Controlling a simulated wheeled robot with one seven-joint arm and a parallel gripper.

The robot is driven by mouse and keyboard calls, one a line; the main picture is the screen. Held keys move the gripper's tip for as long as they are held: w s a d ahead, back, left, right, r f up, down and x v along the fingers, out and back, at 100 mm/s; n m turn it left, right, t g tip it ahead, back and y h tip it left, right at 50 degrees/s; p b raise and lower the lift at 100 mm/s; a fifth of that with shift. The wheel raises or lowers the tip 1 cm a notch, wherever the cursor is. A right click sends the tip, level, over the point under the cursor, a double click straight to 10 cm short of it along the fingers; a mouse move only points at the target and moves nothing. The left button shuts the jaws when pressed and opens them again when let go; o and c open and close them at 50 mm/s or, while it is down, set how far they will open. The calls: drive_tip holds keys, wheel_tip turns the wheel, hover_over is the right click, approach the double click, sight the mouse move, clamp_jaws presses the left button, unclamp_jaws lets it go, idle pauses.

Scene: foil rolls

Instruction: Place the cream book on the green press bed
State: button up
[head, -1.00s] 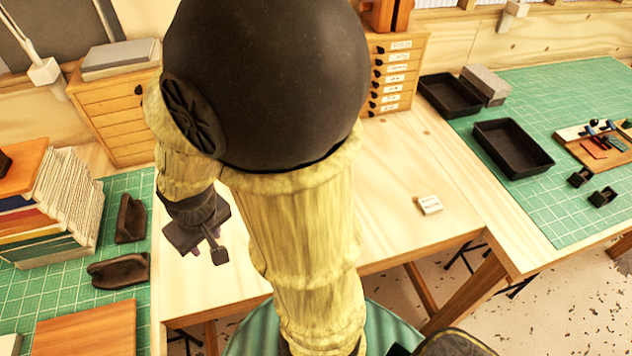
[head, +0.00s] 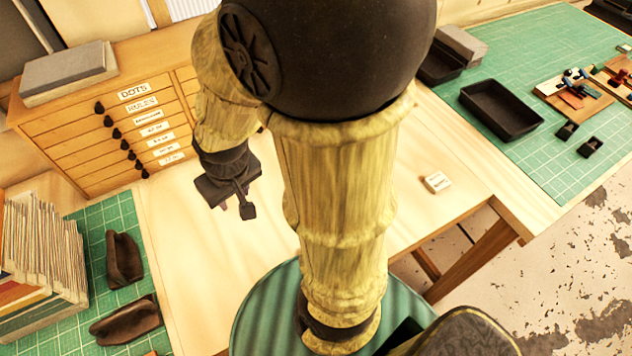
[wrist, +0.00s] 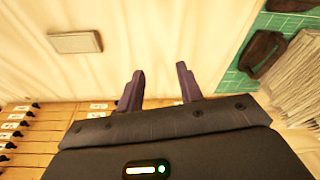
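My gripper (head: 236,205) hangs over the bare wooden bench in the head view. The wrist view shows its two dark fingers (wrist: 160,72) apart, with nothing between them. A row of upright books or sheets (head: 42,245) with pale page edges stands at the left; it also shows at the right of the wrist view (wrist: 298,82). I cannot single out a cream book in it. A small pale block (head: 437,182) lies on the bench, and also shows in the wrist view (wrist: 75,42). I cannot identify a green press bed.
A labelled drawer cabinet (head: 130,125) bearing a grey slab (head: 68,73) stands behind the bench. Two dark curved objects (head: 123,259) (head: 126,320) lie on the left green mat (head: 88,222). A black tray (head: 501,109) is on the right green mat (head: 560,165). Mid-bench is mostly clear.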

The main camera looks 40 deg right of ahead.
drive_tip(key=o, duration=0.9)
drive_tip(key=shift+f+n, duration=0.3)
drive_tip(key=shift+o, duration=0.3)
drive_tip(key=f+n+g, duration=0.1)
drive_tip(key=f, duration=0.1)
drive_tip(key=f+n+g+h, duration=0.1)
drive_tip(key=f+n+g, duration=0.1)
drive_tip(key=shift+s+d+f, duration=0.1)
drive_tip(key=shift+d, duration=0.1)
drive_tip(key=w+d+f+n+g+h, duration=0.1)
drive_tip(key=f+n+h, duration=0.1)
drive_tip(key=n+h, duration=0.1)
drive_tip(key=w+d+f+n+g+h+b, duration=0.1)
drive_tip(key=w+d+f+n+h, duration=0.1)
drive_tip(key=f+n+h, duration=0.1)
drive_tip(key=w+d+f+n+g+h, duration=0.1)
drive_tip(key=d+f+n+h, duration=0.1)
drive_tip(key=n+h, duration=0.2)
drive_tip(key=shift+w+f+h, duration=0.25)
drive_tip(key=shift+w+h, duration=0.05)
drive_tip(key=shift+w+d+n+h, duration=0.2)
drive_tip(key=shift+w+n+h, duration=0.4)
drive_tip(key=shift+n+h, duration=0.25)
